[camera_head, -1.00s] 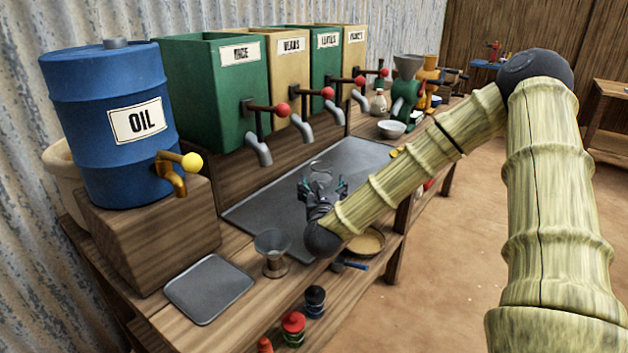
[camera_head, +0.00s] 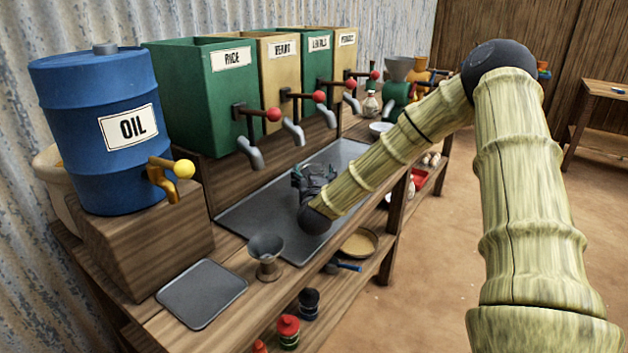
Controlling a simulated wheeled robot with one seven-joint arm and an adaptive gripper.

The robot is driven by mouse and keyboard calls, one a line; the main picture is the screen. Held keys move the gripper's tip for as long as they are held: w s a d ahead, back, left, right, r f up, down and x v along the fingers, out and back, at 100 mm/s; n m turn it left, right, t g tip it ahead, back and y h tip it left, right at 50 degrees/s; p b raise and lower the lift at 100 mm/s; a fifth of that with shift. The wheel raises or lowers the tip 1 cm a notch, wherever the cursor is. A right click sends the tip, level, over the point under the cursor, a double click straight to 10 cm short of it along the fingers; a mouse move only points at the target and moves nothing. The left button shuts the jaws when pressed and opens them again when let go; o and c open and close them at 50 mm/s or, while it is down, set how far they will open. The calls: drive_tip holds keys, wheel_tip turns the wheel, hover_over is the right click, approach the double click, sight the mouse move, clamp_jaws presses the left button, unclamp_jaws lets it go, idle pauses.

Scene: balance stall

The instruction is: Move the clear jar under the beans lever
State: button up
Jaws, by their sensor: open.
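The cream beans bin (camera_head: 282,70) stands second from the left in the row of dispensers. Its lever ends in a red knob (camera_head: 318,97), with a grey spout (camera_head: 293,131) below. My gripper (camera_head: 308,172) is low over the grey metal tray (camera_head: 250,213), just below and right of the beans spout. It is open, with its fingers pointing away from me. I cannot make out the clear jar now; the gripper seems to hide it. Whether the jar stands between the fingers cannot be told.
The blue oil drum (camera_head: 100,130) stands at the left on a wooden block (camera_head: 150,245). A metal funnel (camera_head: 266,257) and a small grey plate (camera_head: 202,293) are at the counter's front. The green rice bin (camera_head: 190,95) is left of the beans bin. The tray's left part is clear.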

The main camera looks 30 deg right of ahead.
drive_tip(key=shift+x, duration=1.1)
drive_tip(key=c, duration=1.2)
